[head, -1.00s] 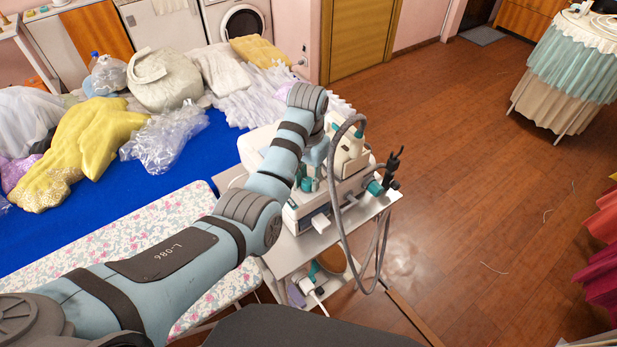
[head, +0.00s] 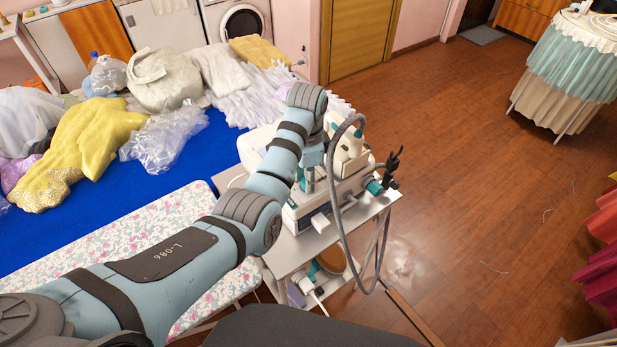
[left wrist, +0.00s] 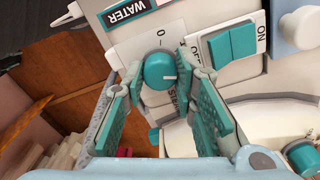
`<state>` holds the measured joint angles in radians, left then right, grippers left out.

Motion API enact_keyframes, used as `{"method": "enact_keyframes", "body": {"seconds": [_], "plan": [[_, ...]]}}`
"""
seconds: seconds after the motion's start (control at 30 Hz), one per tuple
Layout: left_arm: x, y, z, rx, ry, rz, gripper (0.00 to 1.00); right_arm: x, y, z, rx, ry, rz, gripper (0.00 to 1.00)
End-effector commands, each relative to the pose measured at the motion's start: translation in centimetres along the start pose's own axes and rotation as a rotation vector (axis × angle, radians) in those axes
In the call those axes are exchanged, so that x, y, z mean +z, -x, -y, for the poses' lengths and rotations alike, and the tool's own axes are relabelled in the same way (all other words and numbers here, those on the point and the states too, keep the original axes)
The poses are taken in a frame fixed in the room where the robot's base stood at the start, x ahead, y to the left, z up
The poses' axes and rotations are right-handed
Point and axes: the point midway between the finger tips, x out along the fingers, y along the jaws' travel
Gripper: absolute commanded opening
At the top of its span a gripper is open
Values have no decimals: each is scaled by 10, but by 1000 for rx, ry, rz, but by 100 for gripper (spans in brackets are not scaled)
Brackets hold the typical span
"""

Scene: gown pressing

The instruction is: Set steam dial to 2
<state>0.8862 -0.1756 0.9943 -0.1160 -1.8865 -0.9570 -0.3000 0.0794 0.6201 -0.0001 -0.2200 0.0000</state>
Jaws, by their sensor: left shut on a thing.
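The steam dial (left wrist: 158,68) is a round teal knob on the white front panel, seen close up in the left wrist view. Its white mark points to the right in that picture, while a printed 0 shows above the knob. A "2" is not readable. My left gripper (left wrist: 163,78) has its teal-padded fingers on either side of the knob and is shut on it. In the head view my left gripper (head: 311,178) is at the steam unit (head: 299,218), and my arm hides part of the panel. My right gripper is not in view.
A teal rocker switch (left wrist: 232,43) marked ON is close beside the dial. A grey hose (head: 339,215) loops in front of the unit, which stands on a white cart (head: 291,258). A floral ironing board (head: 180,220) is to the left. Open floor (head: 470,190) lies right.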

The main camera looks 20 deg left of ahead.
Motion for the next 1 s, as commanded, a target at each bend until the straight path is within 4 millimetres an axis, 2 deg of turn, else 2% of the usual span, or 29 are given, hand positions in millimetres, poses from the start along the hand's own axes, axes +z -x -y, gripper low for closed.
{"method": "enact_keyframes", "body": {"seconds": [0.53, 0.57, 0.67, 1.0], "plan": [[1, 0, 1, -1, -28, 1, 0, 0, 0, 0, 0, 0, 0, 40], [1, 0, 1, -1, -27, 1, 29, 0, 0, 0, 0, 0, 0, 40], [0, 0, 0, -1, -28, 1, 45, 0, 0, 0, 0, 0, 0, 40], [0, 0, 0, -1, -28, 0, 46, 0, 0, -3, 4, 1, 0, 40]]}}
